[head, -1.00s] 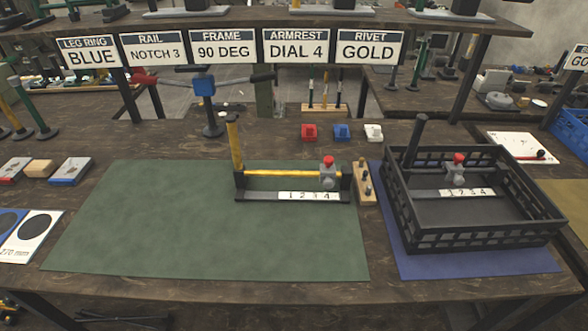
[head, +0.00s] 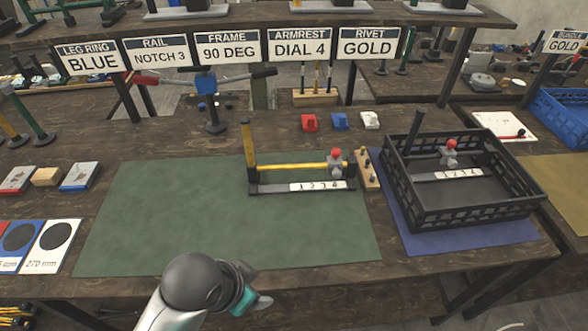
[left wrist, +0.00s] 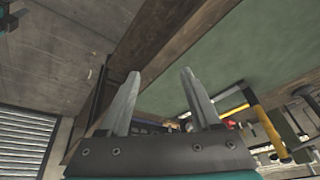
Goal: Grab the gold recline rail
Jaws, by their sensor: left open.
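The gold recline rail (head: 295,166) lies level along a dark fixture (head: 275,188) on the green mat (head: 160,215), with a gold post (head: 249,142) upright at its left end. A grey slider with a red knob (head: 336,158) sits near its right end, above a 1 to 4 scale. My left gripper (head: 258,303) is low at the front table edge, well short of the rail and apart from it. In the left wrist view its two fingers (left wrist: 161,78) are spread with nothing between them. Gold parts of the fixture (left wrist: 262,115) show beyond them at the right. My right gripper is out of view.
A small wooden block with pegs (head: 367,168) stands just right of the fixture. A black crate (head: 470,212) on a blue mat holds a similar dark fixture. Red, blue and white blocks (head: 340,121) sit behind. The mat's left and front are clear.

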